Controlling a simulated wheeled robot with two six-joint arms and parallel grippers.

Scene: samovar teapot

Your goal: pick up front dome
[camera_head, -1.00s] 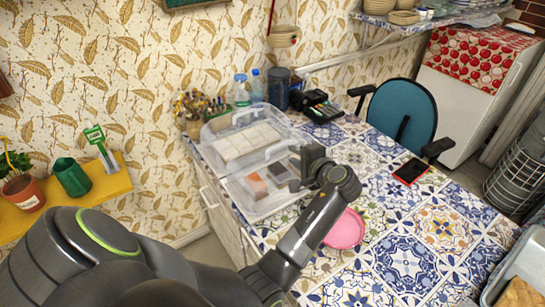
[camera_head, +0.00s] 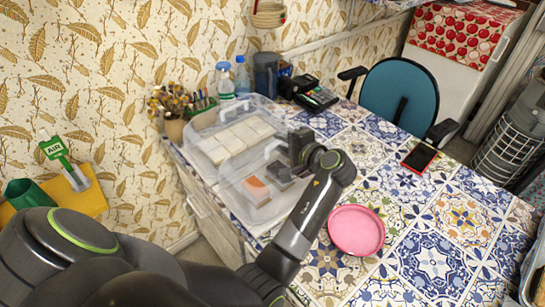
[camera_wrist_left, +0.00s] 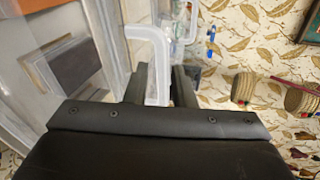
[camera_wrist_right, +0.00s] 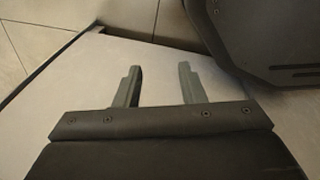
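The front dome (camera_head: 238,174) is a clear plastic cover with a pale handle. It sits at the near end of the display on the table, over a tray with an orange-and-white piece and dark pieces. My left gripper (camera_head: 300,148) is at the dome's right side. In the left wrist view, the dome's handle (camera_wrist_left: 150,55) runs between my left fingers (camera_wrist_left: 159,85), which look closed against it. The head view does not clearly show whether the dome is off its base. My right gripper (camera_wrist_right: 162,85) is open and empty, low before a pale surface.
A back dome (camera_head: 205,122) covers white blocks just behind. Bottles (camera_head: 224,80) and a card terminal (camera_head: 315,97) stand beyond it. A pink plate (camera_head: 357,230) and a phone (camera_head: 419,157) lie on the tiled table to the right.

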